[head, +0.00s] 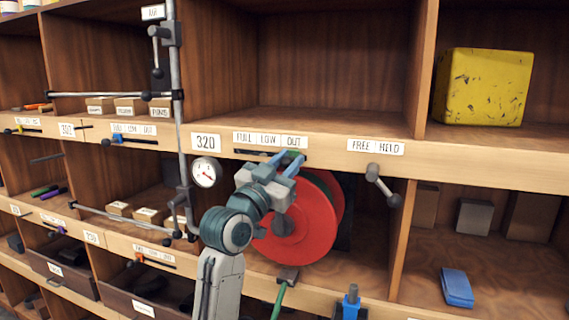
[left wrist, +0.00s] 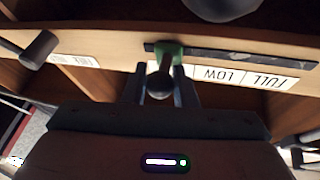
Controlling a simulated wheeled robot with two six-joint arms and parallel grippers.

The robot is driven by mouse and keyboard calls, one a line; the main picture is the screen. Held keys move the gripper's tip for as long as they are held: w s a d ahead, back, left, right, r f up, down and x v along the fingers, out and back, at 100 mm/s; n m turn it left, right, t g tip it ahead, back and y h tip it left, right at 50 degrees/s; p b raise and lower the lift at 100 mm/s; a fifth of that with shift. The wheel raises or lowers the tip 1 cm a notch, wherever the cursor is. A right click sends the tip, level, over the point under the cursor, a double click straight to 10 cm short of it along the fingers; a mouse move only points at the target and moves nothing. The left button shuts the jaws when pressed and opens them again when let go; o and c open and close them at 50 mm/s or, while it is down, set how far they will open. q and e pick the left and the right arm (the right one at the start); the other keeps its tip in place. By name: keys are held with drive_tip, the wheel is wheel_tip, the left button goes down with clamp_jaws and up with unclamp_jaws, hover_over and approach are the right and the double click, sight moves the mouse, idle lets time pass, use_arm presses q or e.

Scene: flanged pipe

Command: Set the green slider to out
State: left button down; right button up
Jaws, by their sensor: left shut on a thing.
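The green slider (head: 293,153) sits in a dark slot on the shelf edge, under the label strip (head: 262,139) reading FULL, LOW, OUT. It is at the slot's right end, below OUT. In the left wrist view the green slider (left wrist: 169,52) is at the left end of the slot, with a dark round knob towards me. That view shows FULL and LOW upside down; OUT is mostly hidden. My left gripper (head: 286,162) is shut on the slider, its blue fingers (left wrist: 162,82) on either side of the knob. My right gripper is not in view.
A red wheel (head: 308,222) stands in the bay behind my left arm. A FREE/HELD lever (head: 381,183) sticks out to the right. A gauge (head: 206,172) and upright pipe (head: 181,110) are close on the left. A yellow block (head: 482,87) sits upper right.

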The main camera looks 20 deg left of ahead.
use_arm(q)
drive_tip(key=c, duration=1.2)
unclamp_jaws()
drive_tip(key=shift+d+f, duration=0.1)
drive_tip(key=shift+d, duration=0.25)
drive_tip(key=shift+s+a, duration=0.2)
drive_tip(key=b+v, duration=0.4)
drive_tip(key=v, duration=0.6)
drive_tip(key=shift+s, duration=0.2)
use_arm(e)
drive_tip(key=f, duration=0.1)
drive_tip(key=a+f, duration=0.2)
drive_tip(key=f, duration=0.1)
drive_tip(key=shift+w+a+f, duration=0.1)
use_arm(q)
drive_tip(key=shift+d, duration=0.1)
